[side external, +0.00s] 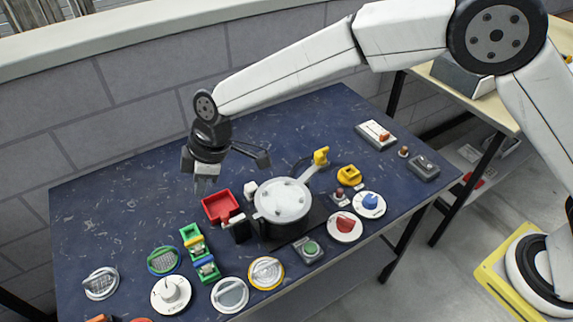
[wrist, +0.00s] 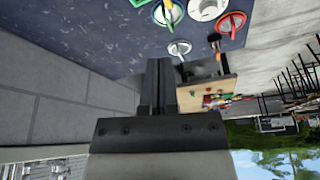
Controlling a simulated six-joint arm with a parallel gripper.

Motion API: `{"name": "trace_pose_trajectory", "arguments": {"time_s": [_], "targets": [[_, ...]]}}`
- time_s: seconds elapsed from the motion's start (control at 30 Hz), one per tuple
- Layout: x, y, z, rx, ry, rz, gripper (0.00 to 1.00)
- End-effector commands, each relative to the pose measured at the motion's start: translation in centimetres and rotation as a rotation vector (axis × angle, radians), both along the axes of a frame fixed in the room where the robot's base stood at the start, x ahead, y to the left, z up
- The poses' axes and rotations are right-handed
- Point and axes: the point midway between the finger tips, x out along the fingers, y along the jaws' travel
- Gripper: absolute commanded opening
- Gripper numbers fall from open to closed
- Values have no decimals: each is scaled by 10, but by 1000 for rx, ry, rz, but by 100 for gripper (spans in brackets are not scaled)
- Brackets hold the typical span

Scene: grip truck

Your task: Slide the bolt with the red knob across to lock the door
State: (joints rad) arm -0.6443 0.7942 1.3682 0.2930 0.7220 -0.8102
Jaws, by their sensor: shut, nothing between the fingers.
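I cannot pick out a bolt or a door with certainty. A white plate with an orange-red bar (side external: 376,134) lies at the table's back right. A red dial on a white disc (side external: 344,226) sits right of the middle. A small piece with red and white parts (side external: 236,219) stands by the pot, too small to make out. My gripper (side external: 206,184) is shut and empty, above the table behind the red tray, apart from all these. In the wrist view its fingers (wrist: 158,85) are together, with a red-handled dial (wrist: 231,27) on the table beyond.
A red tray (side external: 218,208) and a lidded pot (side external: 284,202) stand near the gripper. Several dials, a green-yellow-blue block (side external: 200,252) and a blue dial (side external: 370,203) crowd the front. The table's back left (side external: 110,190) is clear; a grey wall (side external: 120,120) runs behind.

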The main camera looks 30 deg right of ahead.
Motion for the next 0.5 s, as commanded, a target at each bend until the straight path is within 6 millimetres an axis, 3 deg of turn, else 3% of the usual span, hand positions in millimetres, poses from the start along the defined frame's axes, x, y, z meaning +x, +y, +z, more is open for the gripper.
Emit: {"name": "trace_pose_trajectory", "arguments": {"time_s": [0.5], "targets": [[1, 3, -12, -2, 1, -2, 0]]}}
